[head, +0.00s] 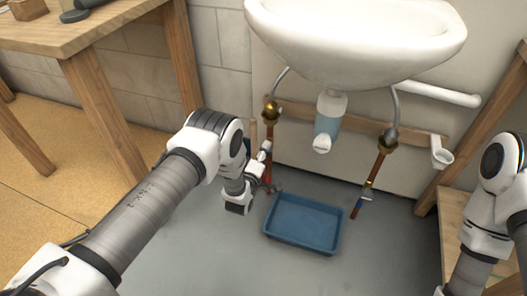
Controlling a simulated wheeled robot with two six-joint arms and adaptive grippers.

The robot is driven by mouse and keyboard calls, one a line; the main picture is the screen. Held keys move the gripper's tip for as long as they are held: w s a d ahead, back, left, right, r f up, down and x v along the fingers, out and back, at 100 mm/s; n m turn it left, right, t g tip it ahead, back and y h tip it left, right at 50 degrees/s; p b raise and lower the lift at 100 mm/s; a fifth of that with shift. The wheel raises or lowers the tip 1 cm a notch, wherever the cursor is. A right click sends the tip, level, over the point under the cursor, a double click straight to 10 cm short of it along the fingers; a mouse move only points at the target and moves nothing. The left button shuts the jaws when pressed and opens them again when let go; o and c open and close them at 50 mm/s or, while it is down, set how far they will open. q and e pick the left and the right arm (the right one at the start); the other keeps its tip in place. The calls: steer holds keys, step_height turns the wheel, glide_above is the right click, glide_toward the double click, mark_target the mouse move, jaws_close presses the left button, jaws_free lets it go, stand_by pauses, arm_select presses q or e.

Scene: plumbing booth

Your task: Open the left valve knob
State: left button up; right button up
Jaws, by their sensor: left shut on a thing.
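The left copper pipe (270,130) comes down under the left side of the sink. The left valve knob, a small red part (267,179) on this pipe, is mostly hidden by my left gripper. My left gripper (268,172) is at the pipe and shut on the left valve knob. Its fingers are small and dark here, so the knob's turn angle cannot be told. My right arm (492,205) stands at the right edge, and its gripper is out of the picture.
A white sink (355,40) hangs above, with a bottle-shaped trap (329,115) below. A blue tray (303,223) lies on the grey floor close to my left gripper. A wooden table (85,30) stands at left.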

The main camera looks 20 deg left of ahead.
arm_select(q)
steer(key=o, duration=1.1)
steer(key=shift+o, duration=0.2)
steer(key=s, duration=1.2)
steer(key=shift+a, duration=0.2)
